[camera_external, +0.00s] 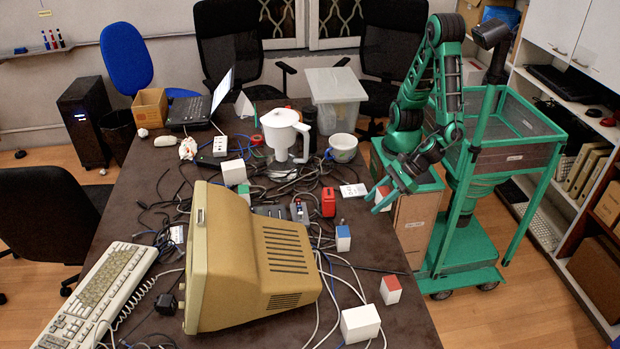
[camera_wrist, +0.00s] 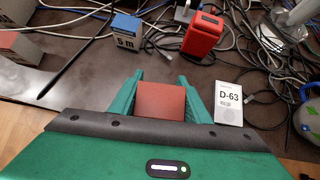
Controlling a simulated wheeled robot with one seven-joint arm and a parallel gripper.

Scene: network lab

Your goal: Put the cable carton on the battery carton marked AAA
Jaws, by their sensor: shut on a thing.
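My gripper (camera_wrist: 160,85) is shut on a small carton with a plain red face (camera_wrist: 160,101); no label on it is readable, so I cannot tell its kind. In the external view my gripper (camera_external: 379,202) is at the table's right edge. A blue-topped white carton (camera_external: 343,238) stands on the table; in the wrist view this carton (camera_wrist: 126,31) bears a mark ending in "m". A red-topped white carton (camera_external: 391,290) and a larger white carton (camera_external: 360,324) stand nearer the front. Another white carton (camera_external: 234,173) stands farther back. No AAA mark is readable.
A red device (camera_external: 328,202) and a white D-63 card (camera_wrist: 229,104) lie near my gripper. Loose cables (camera_external: 290,190) cover much of the table. A beige monitor (camera_external: 250,260) fills the front middle. A white jug (camera_external: 284,133) and a cup (camera_external: 343,148) stand behind.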

